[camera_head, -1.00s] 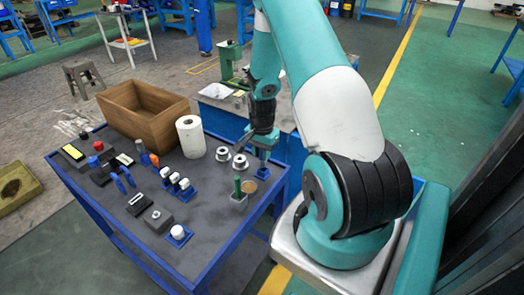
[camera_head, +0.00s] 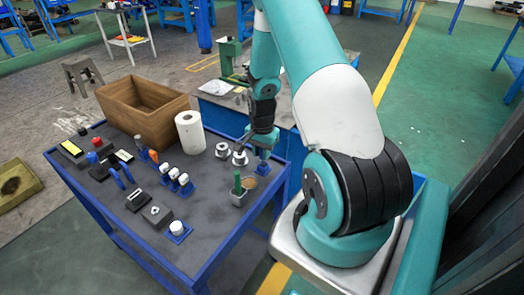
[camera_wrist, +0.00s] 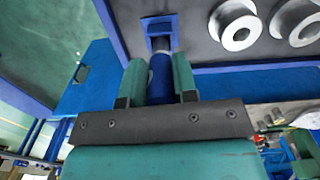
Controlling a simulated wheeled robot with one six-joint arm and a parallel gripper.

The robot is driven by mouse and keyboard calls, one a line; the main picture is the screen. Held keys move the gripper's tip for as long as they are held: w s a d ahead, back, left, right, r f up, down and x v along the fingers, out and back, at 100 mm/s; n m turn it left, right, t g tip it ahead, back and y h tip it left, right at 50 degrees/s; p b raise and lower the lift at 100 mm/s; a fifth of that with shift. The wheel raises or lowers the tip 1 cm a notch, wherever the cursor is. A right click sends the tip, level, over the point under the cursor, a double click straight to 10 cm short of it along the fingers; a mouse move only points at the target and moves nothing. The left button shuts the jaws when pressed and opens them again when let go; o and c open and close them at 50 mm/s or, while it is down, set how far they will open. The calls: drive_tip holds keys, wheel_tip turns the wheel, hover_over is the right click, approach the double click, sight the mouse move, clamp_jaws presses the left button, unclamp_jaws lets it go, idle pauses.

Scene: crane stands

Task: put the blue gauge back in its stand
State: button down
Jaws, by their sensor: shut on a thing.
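My gripper (camera_wrist: 159,87) is shut on the blue gauge (camera_wrist: 160,75), a blue cylinder with a grey end, held between two green fingers in the wrist view. A blue square stand (camera_wrist: 149,23) lies just beyond the gauge's grey end. The grey end overlaps the stand's opening in the picture; I cannot tell how deep it sits. In the head view my gripper (camera_head: 262,143) points down over the table's right corner, above the blue stand (camera_head: 263,169). The gauge is mostly hidden by the gripper there.
Two metal rings (camera_head: 240,158) stand close left of the gripper. A grey cup (camera_head: 243,197) with a green-handled thing is in front. A paper roll (camera_head: 190,132), a wooden box (camera_head: 145,110) and several small tools stand further left. The blue table edge (camera_head: 240,232) is close by.

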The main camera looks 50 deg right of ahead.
drive_tip(key=shift+f+b, duration=0.55)
drive_tip(key=shift+f, duration=0.4)
drive_tip(key=c, duration=0.8)
unclamp_jaws()
drive_tip(key=shift+r, duration=0.15)
drive_tip(key=shift+r+p, duration=2)
drive_tip(key=shift+r, duration=0.45)
